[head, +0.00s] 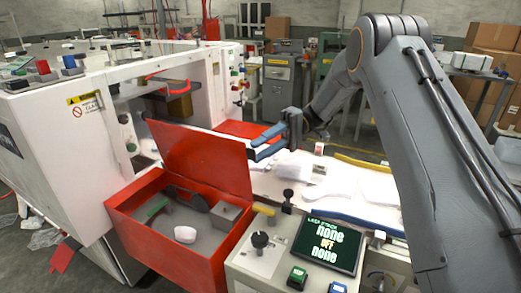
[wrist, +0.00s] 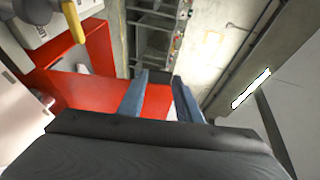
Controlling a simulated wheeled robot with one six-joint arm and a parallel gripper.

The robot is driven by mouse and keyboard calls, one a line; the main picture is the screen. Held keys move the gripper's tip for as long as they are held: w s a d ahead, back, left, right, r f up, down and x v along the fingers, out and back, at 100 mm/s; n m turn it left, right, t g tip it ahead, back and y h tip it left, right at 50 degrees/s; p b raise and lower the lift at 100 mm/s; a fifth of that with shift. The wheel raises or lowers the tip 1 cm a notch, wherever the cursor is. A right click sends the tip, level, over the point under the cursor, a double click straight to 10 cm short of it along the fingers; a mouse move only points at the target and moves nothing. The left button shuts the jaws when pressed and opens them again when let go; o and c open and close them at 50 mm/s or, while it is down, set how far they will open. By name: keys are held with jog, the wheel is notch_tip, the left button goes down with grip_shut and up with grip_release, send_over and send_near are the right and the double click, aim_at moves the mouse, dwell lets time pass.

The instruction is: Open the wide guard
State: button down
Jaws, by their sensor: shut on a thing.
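My gripper (head: 254,148) has blue fingers pointing left in the head view. In the wrist view, the fingers (wrist: 159,76) stand a little apart with red between them. Part of the panel is hidden behind my fingers and the raised red lid.
A red box (head: 125,205) with its lid (head: 200,155) raised stands in front of the machine and holds loose parts. A control screen (head: 328,247) is at the front right. White pads (head: 293,165) lie on the bed under my gripper. A white machine (head: 75,125) stands left.

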jog(key=shift+w+a+r, duration=0.1)
jog(key=c, duration=1.3)
grip_release()
